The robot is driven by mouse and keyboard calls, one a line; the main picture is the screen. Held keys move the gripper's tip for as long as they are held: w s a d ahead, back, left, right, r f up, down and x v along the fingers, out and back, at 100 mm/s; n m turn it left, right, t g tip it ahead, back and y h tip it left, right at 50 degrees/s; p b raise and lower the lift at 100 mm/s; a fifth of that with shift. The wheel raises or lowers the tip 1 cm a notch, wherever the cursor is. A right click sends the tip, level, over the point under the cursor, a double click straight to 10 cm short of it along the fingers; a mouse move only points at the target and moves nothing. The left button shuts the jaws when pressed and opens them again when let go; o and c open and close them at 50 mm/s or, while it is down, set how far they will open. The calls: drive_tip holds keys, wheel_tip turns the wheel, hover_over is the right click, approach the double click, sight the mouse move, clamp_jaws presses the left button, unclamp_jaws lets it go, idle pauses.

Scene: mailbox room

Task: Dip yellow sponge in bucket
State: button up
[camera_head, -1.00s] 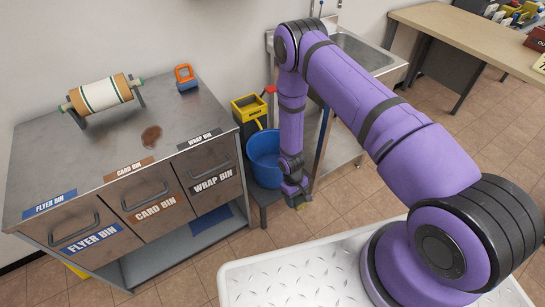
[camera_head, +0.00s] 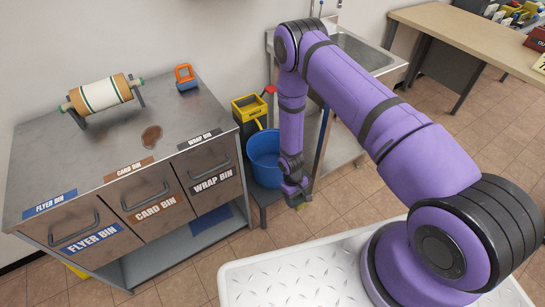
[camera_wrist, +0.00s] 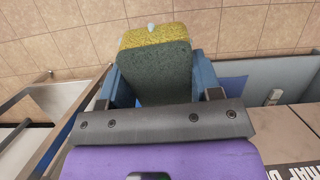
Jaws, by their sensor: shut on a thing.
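The yellow sponge (camera_wrist: 155,38), with a dark green side, is between the fingers of my gripper (camera_wrist: 160,85) in the wrist view. The gripper is shut on it. In the head view my gripper (camera_head: 295,196) hangs low, to the right of and in front of the blue bucket (camera_head: 264,160). Only a small bit of the sponge (camera_head: 303,206) shows there, at the gripper's tip. The bucket stands on a low grey stand, and my arm covers its right edge. The inside of the bucket is mostly hidden. I cannot make out the bucket in the wrist view.
A metal table (camera_head: 95,150) with bins stands at left, with a brown stain (camera_head: 151,136), a paper roll (camera_head: 101,96) and an orange-and-blue object (camera_head: 185,78) on it. A yellow mop wringer (camera_head: 250,107) is behind the bucket. A sink (camera_head: 362,50) stands right of it.

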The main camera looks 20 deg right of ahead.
sight(298, 199)
drive_tip(key=shift+r, duration=0.1)
idle(0.5)
drive_tip(key=shift+r, duration=1.9)
